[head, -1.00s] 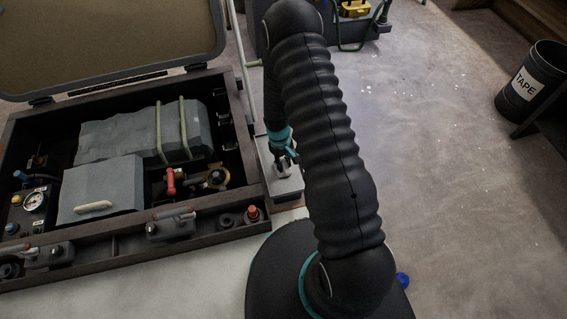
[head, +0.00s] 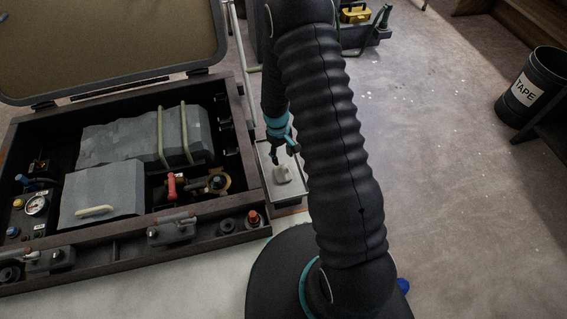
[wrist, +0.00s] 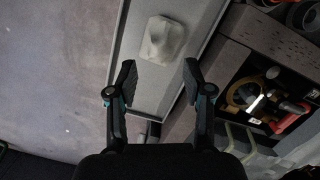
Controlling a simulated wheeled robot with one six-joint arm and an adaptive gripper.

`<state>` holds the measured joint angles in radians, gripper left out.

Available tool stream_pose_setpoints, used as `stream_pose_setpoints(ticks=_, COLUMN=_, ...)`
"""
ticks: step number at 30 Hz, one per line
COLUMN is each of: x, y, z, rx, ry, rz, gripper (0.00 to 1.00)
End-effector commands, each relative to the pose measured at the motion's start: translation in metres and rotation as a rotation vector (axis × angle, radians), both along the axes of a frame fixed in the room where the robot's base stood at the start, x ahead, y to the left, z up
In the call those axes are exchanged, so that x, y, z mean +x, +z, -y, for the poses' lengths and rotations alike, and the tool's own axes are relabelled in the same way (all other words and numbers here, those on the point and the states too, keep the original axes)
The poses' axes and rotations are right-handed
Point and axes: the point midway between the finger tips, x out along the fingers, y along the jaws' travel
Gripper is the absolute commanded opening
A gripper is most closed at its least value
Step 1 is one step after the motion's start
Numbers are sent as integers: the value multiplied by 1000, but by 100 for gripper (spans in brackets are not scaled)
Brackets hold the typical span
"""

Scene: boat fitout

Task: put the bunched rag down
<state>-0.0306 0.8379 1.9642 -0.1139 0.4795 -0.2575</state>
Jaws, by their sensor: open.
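The bunched rag (head: 282,173) is a small pale lump lying on a light grey tray (head: 265,158) beside the open case. In the wrist view the rag (wrist: 163,40) rests on the tray (wrist: 119,62), beyond my fingertips and clear of them. My gripper (head: 288,153) is above the tray in the head view, partly hidden by my arm. In the wrist view my gripper (wrist: 157,75) has its two fingers spread wide with nothing between them.
The open dark case (head: 238,125) with grey blocks, a gauge and a red-handled valve (head: 171,186) stands left of the tray. A black TAPE bin (head: 530,90) is at the right. The floor between is mostly clear.

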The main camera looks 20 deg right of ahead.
Motion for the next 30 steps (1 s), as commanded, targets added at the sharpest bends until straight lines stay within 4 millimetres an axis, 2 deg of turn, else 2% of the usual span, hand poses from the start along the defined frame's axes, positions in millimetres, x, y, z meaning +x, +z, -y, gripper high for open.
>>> stream_pose_setpoints(ticks=3, x=3, y=21, z=-1, rx=0, ry=0, rz=2, gripper=51)
stream_pose_setpoints(ticks=11, x=6, y=43, z=-2, rx=0, ry=-1, rz=3, gripper=51)
stream_pose_setpoints(ticks=14, x=8, y=60, z=-2, rx=0, ry=-9, rz=19, gripper=51)
stream_pose_setpoints(ticks=17, x=8, y=90, z=-2, rx=0, ry=-27, rz=51, gripper=51)
stream_pose_setpoints(ticks=22, x=1, y=160, z=0, rx=4, ry=-74, rz=126, gripper=51)
stream_pose_setpoints(ticks=30, x=-31, y=258, z=2, rx=16, ry=-148, rz=244, gripper=51)
